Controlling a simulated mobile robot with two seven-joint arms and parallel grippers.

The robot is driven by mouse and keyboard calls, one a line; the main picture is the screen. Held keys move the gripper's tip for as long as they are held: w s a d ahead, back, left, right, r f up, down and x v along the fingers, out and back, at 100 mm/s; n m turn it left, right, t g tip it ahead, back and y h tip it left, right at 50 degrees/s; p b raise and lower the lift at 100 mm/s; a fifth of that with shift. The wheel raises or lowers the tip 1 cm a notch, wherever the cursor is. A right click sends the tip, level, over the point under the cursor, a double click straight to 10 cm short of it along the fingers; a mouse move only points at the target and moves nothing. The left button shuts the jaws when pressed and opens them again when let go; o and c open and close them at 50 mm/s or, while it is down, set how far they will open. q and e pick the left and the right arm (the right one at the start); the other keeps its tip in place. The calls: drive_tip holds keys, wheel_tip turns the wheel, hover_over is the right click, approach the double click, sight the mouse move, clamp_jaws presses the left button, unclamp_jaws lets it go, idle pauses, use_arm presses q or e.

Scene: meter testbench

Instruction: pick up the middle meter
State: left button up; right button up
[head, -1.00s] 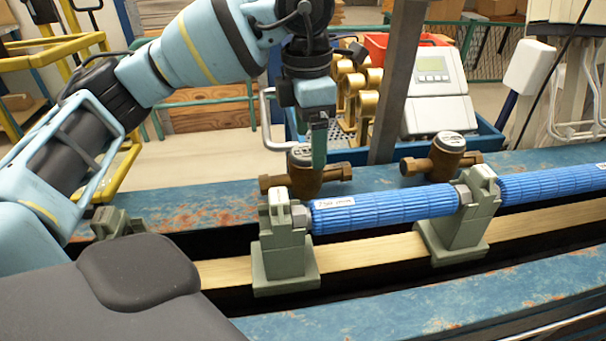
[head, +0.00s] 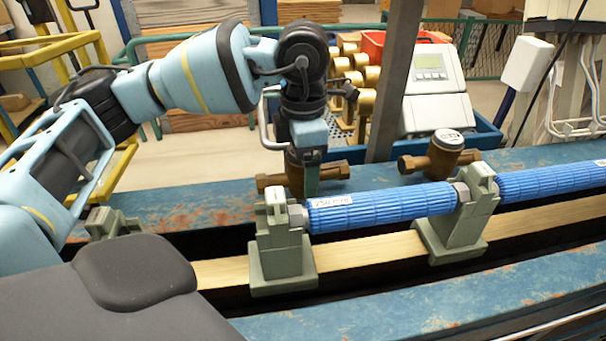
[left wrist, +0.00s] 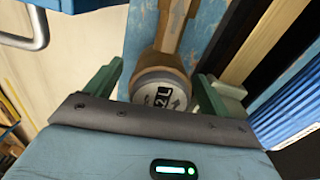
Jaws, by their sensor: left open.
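Two brass water meters with round white dials lie along the back blue rail in the head view. The left one of the two (head: 272,183) is mostly hidden behind my left gripper (head: 304,180). The other meter (head: 442,154) stands to the right, clear of the gripper. In the left wrist view, the meter's dial (left wrist: 163,96) sits between the two green fingers of my left gripper (left wrist: 158,85). The fingers are apart, one on each side of the meter, with no grip visible. Which meter is the middle one cannot be told from these views. My right gripper is not in view.
Blue ribbed pipes (head: 380,208) run in front of the meters, held by grey-green clamps (head: 280,245). A grey post (head: 392,90) rises behind the rail. A blue crate (head: 484,140) with a grey display device (head: 435,90) and brass parts stands behind.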

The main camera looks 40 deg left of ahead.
use_arm(q)
drive_tip(key=shift+f, duration=1.05)
drive_tip(key=shift+r, duration=0.1)
drive_tip(key=c, duration=1.6)
